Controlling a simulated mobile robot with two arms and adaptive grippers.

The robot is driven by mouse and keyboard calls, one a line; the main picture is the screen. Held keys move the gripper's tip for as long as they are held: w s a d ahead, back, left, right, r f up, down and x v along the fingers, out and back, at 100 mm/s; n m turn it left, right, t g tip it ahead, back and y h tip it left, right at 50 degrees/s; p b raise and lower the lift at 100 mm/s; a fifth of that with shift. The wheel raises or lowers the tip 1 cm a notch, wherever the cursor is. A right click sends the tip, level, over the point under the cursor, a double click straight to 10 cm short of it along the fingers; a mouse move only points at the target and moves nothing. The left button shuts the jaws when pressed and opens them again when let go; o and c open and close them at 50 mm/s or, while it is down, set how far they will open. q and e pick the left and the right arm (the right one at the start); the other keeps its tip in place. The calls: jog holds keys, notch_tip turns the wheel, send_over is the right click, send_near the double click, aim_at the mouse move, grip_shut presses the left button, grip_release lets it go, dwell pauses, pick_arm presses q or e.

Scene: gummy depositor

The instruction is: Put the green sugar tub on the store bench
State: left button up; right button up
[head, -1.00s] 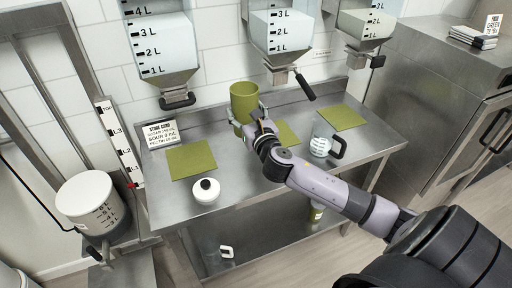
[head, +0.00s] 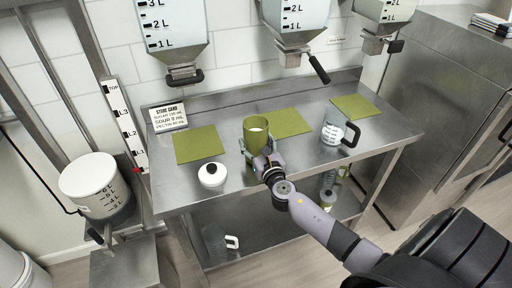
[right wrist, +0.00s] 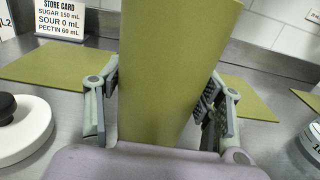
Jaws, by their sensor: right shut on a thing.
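The green sugar tub (head: 257,140) is olive green and open at the top, with white content showing inside. It is over the steel bench (head: 298,165), in front of the middle green mat (head: 284,122). My right gripper (head: 256,154) is shut on it. In the right wrist view the tub (right wrist: 172,75) stands upright between the two fingers (right wrist: 165,105). Its base is hidden, so I cannot tell whether it touches the bench. My left gripper is not in view.
A measuring jug (head: 334,133) stands to the right. Green mats lie at left (head: 196,146) and right (head: 357,107). The store card (head: 169,117) is at the back left. Hoppers (head: 296,20) hang above.

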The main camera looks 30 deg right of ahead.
jog(key=shift+w+f, duration=0.1)
jog(key=shift+f, duration=0.15)
jog(key=shift+f, duration=0.1)
jog(key=o, duration=1.9)
jog(key=shift+f, duration=0.1)
